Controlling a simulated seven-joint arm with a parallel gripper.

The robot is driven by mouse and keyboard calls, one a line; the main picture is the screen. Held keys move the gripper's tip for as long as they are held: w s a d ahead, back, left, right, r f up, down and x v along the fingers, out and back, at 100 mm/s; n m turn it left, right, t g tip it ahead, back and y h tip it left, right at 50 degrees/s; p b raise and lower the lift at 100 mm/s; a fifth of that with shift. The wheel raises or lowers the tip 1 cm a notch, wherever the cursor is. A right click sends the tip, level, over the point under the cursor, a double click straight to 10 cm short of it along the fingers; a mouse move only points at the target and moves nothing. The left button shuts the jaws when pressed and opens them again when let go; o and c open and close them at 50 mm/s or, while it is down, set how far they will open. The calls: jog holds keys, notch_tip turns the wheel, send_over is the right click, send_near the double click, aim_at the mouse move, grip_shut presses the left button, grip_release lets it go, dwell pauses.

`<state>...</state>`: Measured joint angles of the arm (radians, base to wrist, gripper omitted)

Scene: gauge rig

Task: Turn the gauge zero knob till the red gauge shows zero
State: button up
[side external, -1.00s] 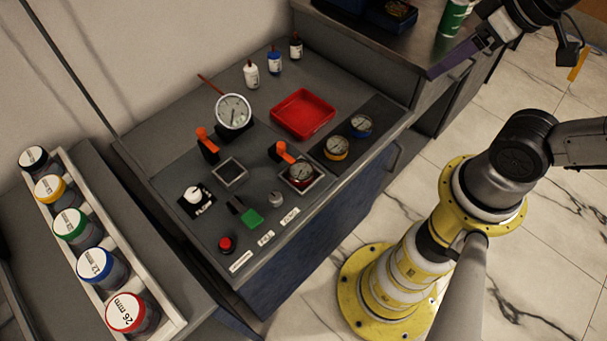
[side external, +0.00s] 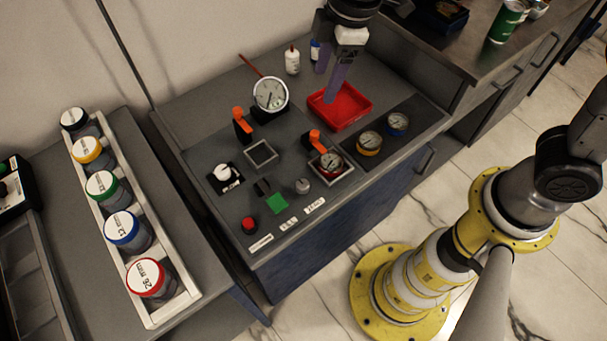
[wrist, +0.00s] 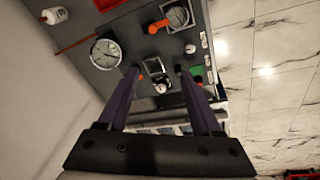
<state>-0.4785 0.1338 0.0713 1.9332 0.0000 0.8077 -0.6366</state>
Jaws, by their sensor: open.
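The red-rimmed gauge (side external: 331,163) sits in a square frame on the grey panel; its dial is too small to read. In the wrist view it is at the top (wrist: 178,16). A small grey knob (side external: 302,186) stands beside it, above a printed label; it also shows in the wrist view (wrist: 190,48). A white knob (side external: 222,172) on a black plate is farther left. I cannot read which is the gauge zero knob. My gripper (side external: 328,86), with purple fingers, is open and empty above the panel's back, near the red tray. In the wrist view its fingertips (wrist: 157,70) are apart.
A red tray (side external: 339,106), a large white gauge (side external: 270,95), orange levers (side external: 242,123), a yellow gauge (side external: 369,142) and a blue gauge (side external: 397,123) stand on the panel. A red button (side external: 249,224) is at the front. A rack of jars (side external: 150,310) is at left.

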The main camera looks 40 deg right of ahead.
jog(key=n+g+h, duration=0.1)
jog(key=n+g, duration=0.1)
send_over(303, 184)
notch_tip(303, 184, down, 9)
notch_tip(303, 184, down, 14)
jog(key=shift+r, duration=0.2)
grip_shut()
